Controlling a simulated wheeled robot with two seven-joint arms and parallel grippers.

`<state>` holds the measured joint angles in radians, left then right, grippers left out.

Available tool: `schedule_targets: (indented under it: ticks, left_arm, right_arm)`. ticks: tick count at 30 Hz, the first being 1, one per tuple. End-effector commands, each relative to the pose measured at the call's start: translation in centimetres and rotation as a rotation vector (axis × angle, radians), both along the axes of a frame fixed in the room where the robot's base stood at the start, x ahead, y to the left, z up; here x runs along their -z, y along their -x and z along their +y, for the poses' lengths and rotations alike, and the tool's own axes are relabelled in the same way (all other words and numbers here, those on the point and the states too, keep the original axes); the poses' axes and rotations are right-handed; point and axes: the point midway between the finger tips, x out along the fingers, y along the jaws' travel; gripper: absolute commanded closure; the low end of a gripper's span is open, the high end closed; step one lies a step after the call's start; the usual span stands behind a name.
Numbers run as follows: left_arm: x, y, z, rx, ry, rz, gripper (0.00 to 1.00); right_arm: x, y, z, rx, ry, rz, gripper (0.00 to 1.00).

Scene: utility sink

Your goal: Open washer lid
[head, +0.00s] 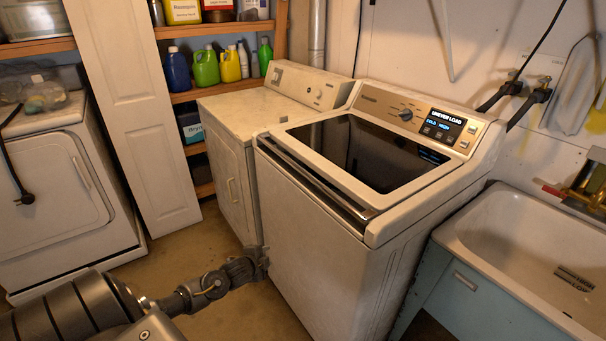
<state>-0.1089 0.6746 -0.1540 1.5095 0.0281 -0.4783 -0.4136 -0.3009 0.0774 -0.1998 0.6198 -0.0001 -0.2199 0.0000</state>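The washer (318,232) is a white top-loader standing in the middle of the head view. Its lid (372,152), with a dark glass panel and a white frame, lies shut on top. A dark strip (318,182) runs along the lid's front edge. The washer's control panel (440,122) is at the back, with a knob and a lit display that reads "UNEVEN LOAD". My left gripper (262,262) is low at the washer's front left side, well below the lid. Its fingers are small and dark there, and their opening cannot be made out. My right gripper is not in view.
A white dryer (224,145) stands close against the washer's left. A utility sink (530,235) on a blue cabinet is at the right. Another white machine (50,190) and a folding door (140,110) are at the left. Shelves hold bottles (205,68). Floor shows at lower left.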

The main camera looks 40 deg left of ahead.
Motion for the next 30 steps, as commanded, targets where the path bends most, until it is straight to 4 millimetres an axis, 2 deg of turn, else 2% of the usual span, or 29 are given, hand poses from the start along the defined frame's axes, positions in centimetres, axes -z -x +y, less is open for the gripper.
schedule_targets:
  ticks: [1,3,6,9,10,12,14,20,26,30]
  left_arm:
    - [-5.6,-2.4,0.2,0.063,-0.077,-0.065,0.61]
    - [-12.3,-4.5,-0.1,0.139,-0.180,-0.138,0.61]
    - [-20.0,-6.0,-1.4,0.228,-0.303,-0.221,0.61]
    - [-25.3,-6.4,-2.8,0.290,-0.395,-0.278,0.61]
    - [-26.3,-6.4,-3.1,0.303,-0.413,-0.289,0.61]
    - [-28.1,-6.4,-3.8,0.325,-0.446,-0.308,0.61]
    - [-28.9,-6.4,-4.0,0.335,-0.462,-0.318,0.61]
    - [-29.3,-6.7,-4.1,0.336,-0.467,-0.322,0.61]
    - [-28.9,-9.1,-3.8,0.333,-0.464,-0.323,0.61]
    - [-28.5,-11.8,-3.5,0.333,-0.464,-0.324,0.61]
  right_arm:
    - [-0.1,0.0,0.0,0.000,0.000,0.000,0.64]
    - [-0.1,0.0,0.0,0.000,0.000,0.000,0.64]
    - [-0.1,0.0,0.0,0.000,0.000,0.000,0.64]
    - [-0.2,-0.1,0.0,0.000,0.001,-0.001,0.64]
    - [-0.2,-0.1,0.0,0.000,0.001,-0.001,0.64]
    - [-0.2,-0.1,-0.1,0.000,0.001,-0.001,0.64]
    - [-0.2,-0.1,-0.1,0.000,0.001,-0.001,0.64]
    - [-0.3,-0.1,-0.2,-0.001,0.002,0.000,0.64]
    - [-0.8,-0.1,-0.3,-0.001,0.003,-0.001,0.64]
    - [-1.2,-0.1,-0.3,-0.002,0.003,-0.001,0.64]
